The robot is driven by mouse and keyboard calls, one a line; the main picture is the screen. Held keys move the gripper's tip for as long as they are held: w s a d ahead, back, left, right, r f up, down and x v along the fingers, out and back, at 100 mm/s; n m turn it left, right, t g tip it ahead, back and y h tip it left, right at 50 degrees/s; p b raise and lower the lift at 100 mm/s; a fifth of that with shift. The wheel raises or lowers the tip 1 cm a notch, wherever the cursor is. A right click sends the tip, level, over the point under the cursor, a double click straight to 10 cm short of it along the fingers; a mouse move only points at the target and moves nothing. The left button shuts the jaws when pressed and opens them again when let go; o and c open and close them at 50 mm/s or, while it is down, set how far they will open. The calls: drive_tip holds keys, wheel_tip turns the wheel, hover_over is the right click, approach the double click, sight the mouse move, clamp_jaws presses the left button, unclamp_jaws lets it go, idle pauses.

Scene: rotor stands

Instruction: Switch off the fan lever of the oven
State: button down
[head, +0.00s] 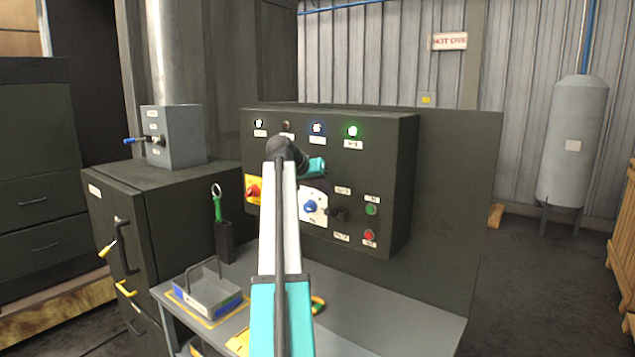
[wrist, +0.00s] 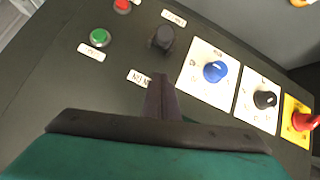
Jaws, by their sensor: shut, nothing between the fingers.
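A black lever knob (wrist: 163,38) sits on the dark control box, between two small white labels I cannot read clearly. It also shows in the head view (head: 337,213), right of the blue knob. Which switch is the fan's is not legible. My gripper (wrist: 161,84) is shut and empty, its dark fingertips close to the panel at one label, a short way from the lever. They appear apart from the lever. In the head view my teal gripper body shows above the lever; its fingertips are hard to make out. The lever's exact setting is hard to tell.
The blue knob (wrist: 215,71), a black knob (wrist: 265,99) and a red knob (wrist: 304,121) on yellow stand along one side. Green (wrist: 99,37) and red (wrist: 122,4) buttons are on the other. A shelf (head: 370,309) with a tray (head: 208,294) lies below.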

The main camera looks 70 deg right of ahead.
sight(333, 214)
drive_tip(key=shift+s+a+f+p, duration=0.2)
drive_tip(key=shift+a+f+p, duration=0.15)
drive_tip(key=shift+a+f, duration=0.35)
drive_tip(key=shift+s+a+f+p, duration=0.15)
drive_tip(key=shift+a+f+p, duration=0.2)
drive_tip(key=shift+f, duration=0.5)
